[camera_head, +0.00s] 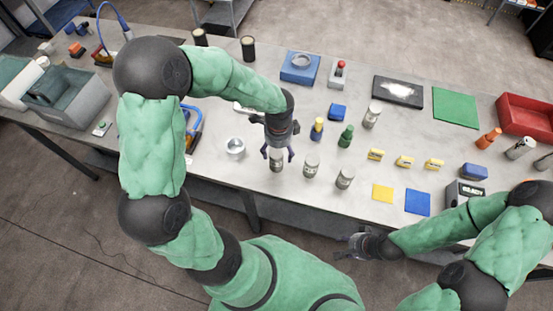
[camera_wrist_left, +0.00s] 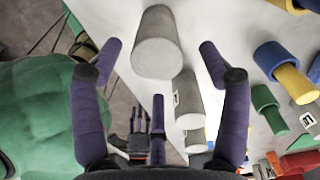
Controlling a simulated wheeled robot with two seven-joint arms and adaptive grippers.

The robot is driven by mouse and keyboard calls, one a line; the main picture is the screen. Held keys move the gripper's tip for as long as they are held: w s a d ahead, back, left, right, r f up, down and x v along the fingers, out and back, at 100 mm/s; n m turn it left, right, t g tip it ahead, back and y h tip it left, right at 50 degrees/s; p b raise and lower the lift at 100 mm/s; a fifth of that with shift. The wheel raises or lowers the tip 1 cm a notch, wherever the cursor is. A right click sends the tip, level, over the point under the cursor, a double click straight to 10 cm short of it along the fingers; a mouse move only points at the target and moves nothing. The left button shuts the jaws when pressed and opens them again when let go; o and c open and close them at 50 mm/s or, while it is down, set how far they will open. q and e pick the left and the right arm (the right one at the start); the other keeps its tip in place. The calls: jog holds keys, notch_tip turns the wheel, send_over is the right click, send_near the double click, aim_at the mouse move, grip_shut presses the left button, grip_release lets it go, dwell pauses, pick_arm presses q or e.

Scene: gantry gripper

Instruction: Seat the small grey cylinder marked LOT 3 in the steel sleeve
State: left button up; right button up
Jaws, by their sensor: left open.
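A small grey cylinder (camera_head: 276,164) stands on the bench directly under my left gripper (camera_head: 277,152). In the left wrist view this cylinder (camera_wrist_left: 158,45) lies between the spread purple fingers of my left gripper (camera_wrist_left: 155,60), with gaps on both sides. My left gripper is open. Two similar grey cylinders stand to the right, one nearer (camera_head: 311,166) and one further (camera_head: 345,178). I cannot read which is LOT 3. The steel sleeve (camera_head: 235,147), a short open ring, stands left of the gripper. My right gripper (camera_head: 352,245) is empty off the bench's front edge, fingers apart.
Yellow-topped (camera_head: 317,128) and green (camera_head: 346,136) pegs stand behind the cylinders. Another grey cylinder (camera_head: 372,115) is further back. A blue-handled tool (camera_head: 193,125) lies left of the sleeve. Yellow (camera_head: 382,193) and blue (camera_head: 417,202) squares lie at the front right. Bench between sleeve and cylinder is clear.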

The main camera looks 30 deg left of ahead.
pick_arm(q)
jog(key=f, duration=0.3)
jog(key=f+b, duration=0.1)
jog(key=f, duration=0.1)
jog(key=shift+a, duration=0.35)
jog(key=shift+s+r, duration=0.1)
jog(key=shift+r, duration=0.05)
grip_shut()
